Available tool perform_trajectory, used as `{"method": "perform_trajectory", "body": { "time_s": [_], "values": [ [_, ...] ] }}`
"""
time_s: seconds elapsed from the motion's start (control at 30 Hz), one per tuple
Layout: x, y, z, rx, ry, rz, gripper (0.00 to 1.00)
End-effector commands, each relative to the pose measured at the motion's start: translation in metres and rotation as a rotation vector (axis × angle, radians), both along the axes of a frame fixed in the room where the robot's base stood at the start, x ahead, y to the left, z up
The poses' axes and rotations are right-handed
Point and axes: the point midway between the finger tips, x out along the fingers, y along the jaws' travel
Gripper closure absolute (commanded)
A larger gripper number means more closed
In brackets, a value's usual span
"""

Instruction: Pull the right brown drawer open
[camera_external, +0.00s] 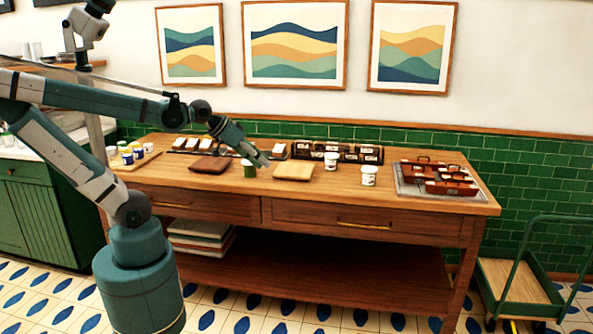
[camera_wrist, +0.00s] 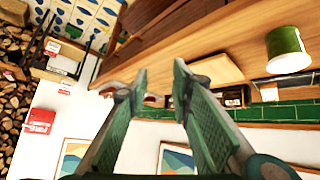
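The right brown drawer (camera_external: 310,217) is in the front of the wooden table, in the external view. It looks shut, its face flush with the table front. Its brass bar handle (camera_external: 363,225) is near the middle of the face. My gripper (camera_external: 264,160) is above the tabletop, to the left of and higher than that handle, apart from it. In the wrist view my gripper (camera_wrist: 160,85) is open, with nothing between the fingers. I cannot make out the drawer handle in the wrist view.
A green cup (camera_external: 249,169) and a light board (camera_external: 294,171) are close below my gripper. White jars (camera_external: 369,176) and a grey tray (camera_external: 420,190) stand farther right on the tabletop (camera_external: 340,200). A green cart (camera_external: 520,285) stands at right. The space before the drawer looks clear.

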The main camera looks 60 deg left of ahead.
Motion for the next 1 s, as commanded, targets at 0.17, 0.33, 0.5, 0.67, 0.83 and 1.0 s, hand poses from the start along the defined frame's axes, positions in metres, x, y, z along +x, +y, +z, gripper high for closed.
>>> {"method": "perform_trajectory", "body": {
  "time_s": [0.17,0.33,0.5,0.67,0.83,1.0],
  "values": [
    [0.049,-0.033,0.033,-0.084,-0.103,-0.019,0.78],
    [0.091,-0.062,0.062,-0.168,-0.196,-0.027,0.78],
    [0.130,-0.089,0.091,-0.252,-0.286,-0.026,0.78],
    [0.164,-0.113,0.117,-0.334,-0.365,-0.019,0.78],
    [0.197,-0.135,0.142,-0.420,-0.447,-0.002,0.78],
    [0.228,-0.154,0.164,-0.506,-0.522,0.023,0.78]
  ]
}}
